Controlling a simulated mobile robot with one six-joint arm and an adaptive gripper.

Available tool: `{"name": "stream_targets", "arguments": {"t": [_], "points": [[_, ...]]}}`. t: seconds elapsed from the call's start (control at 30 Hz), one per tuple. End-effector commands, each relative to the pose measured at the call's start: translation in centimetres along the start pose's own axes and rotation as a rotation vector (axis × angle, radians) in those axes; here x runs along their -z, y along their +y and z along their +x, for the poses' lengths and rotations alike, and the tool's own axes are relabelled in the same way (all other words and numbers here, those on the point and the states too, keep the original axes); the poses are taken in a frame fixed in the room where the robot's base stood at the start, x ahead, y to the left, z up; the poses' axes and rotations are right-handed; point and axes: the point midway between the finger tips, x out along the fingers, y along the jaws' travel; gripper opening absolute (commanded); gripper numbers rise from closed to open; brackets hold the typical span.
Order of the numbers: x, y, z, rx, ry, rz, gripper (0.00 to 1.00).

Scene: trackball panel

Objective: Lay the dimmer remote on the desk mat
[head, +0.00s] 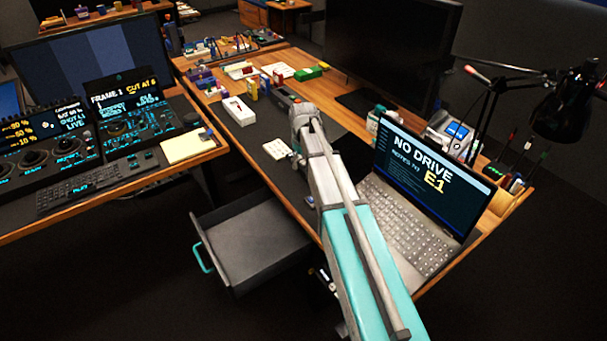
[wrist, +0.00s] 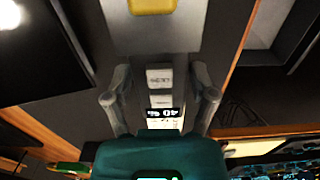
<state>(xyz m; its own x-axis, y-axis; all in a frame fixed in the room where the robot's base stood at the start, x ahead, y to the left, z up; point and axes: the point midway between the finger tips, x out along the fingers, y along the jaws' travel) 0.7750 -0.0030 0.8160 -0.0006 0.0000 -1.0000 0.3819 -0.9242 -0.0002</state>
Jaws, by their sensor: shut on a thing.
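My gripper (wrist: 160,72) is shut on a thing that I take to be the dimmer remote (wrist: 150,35). In the wrist view a pale grey face with a yellow patch shows just past the fingertips. White pieces and a small display show between the fingers; I cannot tell whether they belong to it. In the head view my arm hides the held thing. The dark desk mat (head: 262,163) lies on the wooden desk, partly under my arm. I cannot tell whether the held thing touches the mat.
A white keypad (head: 277,149) lies on the mat, left of my arm. A laptop (head: 408,215) stands open on the right. An open drawer (head: 250,245) juts from the desk front. A monitor (head: 385,50) stands behind.

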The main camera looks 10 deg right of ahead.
Motion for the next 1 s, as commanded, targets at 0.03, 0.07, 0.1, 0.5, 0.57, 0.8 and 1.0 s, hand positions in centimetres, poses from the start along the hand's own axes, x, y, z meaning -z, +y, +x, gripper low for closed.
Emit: {"name": "stream_targets", "arguments": {"t": [0.03, 0.07, 0.1, 0.5, 0.57, 0.8, 1.0], "points": [[0.1, 0.1, 0.2, 0.0, 0.0, 0.0, 0.21], [0.1, 0.1, 0.2, 0.0, 0.0, 0.0, 0.21], [0.1, 0.2, 0.2, 0.0, 0.0, 0.0, 0.21], [0.2, 0.3, 0.5, 0.0, 0.0, 0.0, 0.21], [0.3, 0.5, 0.8, 0.0, 0.0, 0.001, 0.21], [0.4, 0.9, 2.8, 0.0, 0.0, 0.0, 0.21], [0.4, 0.9, 4.0, 0.0, 0.0, 0.0, 0.21]]}}
